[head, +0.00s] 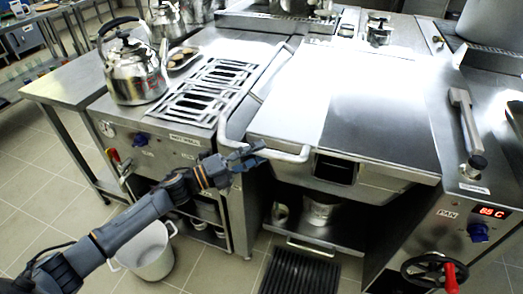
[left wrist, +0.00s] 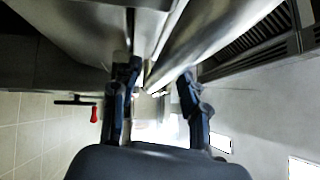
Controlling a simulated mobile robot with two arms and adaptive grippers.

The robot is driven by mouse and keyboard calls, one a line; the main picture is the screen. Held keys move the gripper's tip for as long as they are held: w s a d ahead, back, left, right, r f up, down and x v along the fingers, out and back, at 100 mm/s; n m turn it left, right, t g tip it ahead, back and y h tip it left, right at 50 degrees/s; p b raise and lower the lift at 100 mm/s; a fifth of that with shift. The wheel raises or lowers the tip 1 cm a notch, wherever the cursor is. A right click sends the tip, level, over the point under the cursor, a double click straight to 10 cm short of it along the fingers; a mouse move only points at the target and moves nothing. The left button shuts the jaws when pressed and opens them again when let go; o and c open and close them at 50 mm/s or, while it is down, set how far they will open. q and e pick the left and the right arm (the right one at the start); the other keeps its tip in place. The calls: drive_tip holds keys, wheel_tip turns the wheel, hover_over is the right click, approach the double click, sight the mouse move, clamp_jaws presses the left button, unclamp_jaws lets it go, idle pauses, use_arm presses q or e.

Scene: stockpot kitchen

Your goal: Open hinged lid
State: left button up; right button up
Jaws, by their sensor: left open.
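A wide steel lid (head: 350,100) lies closed, flat on the pan unit at centre right in the head view. A pale bar handle (head: 290,154) runs along the left part of its front edge. My left gripper (head: 250,156) is at the left end of this handle. In the left wrist view the left gripper (left wrist: 155,76) has its two fingers apart, with a long metal bar or edge (left wrist: 166,40) beyond and between them. I cannot tell whether a finger touches it. My right gripper is not in view.
A stove with a steel kettle (head: 133,68) stands to the left. A white bucket (head: 147,250) is on the floor below my left arm. A control panel (head: 475,222) with a red-handled wheel (head: 436,271) is at the right. A pot (head: 321,208) sits on the shelf under the pan.

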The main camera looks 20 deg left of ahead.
use_arm(q)
drive_tip(key=shift+w+d+r, duration=0.1)
drive_tip(key=shift+w+d, duration=0.5)
drive_tip(key=shift+c, duration=0.5)
clamp_jaws()
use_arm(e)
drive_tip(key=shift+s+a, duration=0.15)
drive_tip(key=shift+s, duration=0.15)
use_arm(q)
drive_tip(key=shift+r, duration=0.1)
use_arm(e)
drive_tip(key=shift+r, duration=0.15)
